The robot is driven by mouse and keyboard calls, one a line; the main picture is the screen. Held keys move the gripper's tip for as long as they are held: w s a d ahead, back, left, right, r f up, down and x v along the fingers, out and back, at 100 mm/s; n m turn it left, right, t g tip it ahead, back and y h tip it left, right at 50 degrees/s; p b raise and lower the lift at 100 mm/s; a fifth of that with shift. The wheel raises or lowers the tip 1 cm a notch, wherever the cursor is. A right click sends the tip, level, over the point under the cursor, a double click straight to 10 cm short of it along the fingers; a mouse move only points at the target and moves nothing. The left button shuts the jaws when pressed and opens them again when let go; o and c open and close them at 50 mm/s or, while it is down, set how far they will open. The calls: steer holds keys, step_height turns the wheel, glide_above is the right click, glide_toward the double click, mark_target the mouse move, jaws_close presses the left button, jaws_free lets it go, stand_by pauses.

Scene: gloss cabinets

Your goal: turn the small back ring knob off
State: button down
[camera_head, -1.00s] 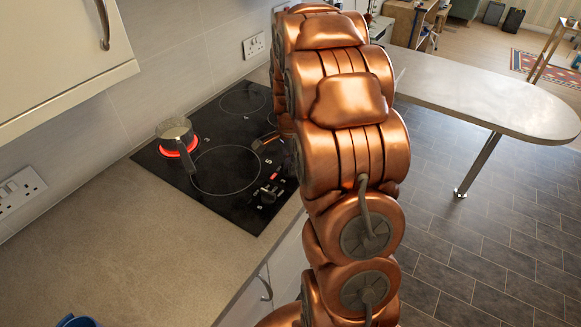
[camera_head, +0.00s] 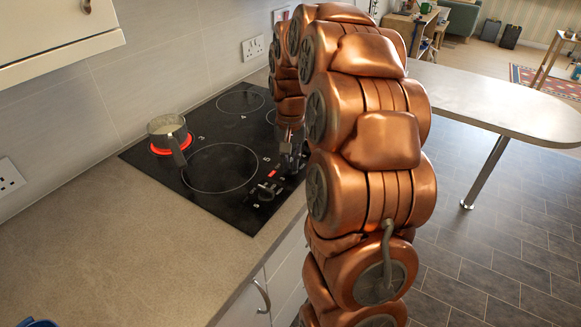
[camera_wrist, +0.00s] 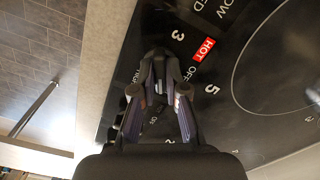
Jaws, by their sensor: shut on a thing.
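The black glass hob (camera_head: 225,120) is set in the worktop. A grey metal pot (camera_head: 168,130) stands on the small ring (camera_head: 158,151), which glows red at the left back. Dark control knobs (camera_head: 266,192) sit along the hob's front right. My gripper (camera_head: 287,160) reaches down to the far end of the knob row. In the wrist view, my gripper (camera_wrist: 160,75) points at the printed panel and is shut on a dark control knob, mostly hidden between the fingers. I cannot tell which ring that knob serves.
A red HOT label (camera_wrist: 203,49) lies beside the fingers. The pot's handle sticks out towards the front. A wall cabinet (camera_head: 55,35) hangs at upper left. A rounded counter (camera_head: 490,100) stands at right.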

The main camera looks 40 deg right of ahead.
steer(key=n+b, duration=0.1)
steer(key=n, duration=0.1)
steer(key=shift+n, duration=0.4)
steer(key=n+b, duration=0.1)
steer(key=n, duration=0.2)
steer(key=shift+n, duration=0.3)
steer(key=n, duration=0.5)
steer(key=shift+n+b, duration=0.4)
steer(key=c, duration=1.2)
jaws_free()
steer(key=shift+r, duration=0.1)
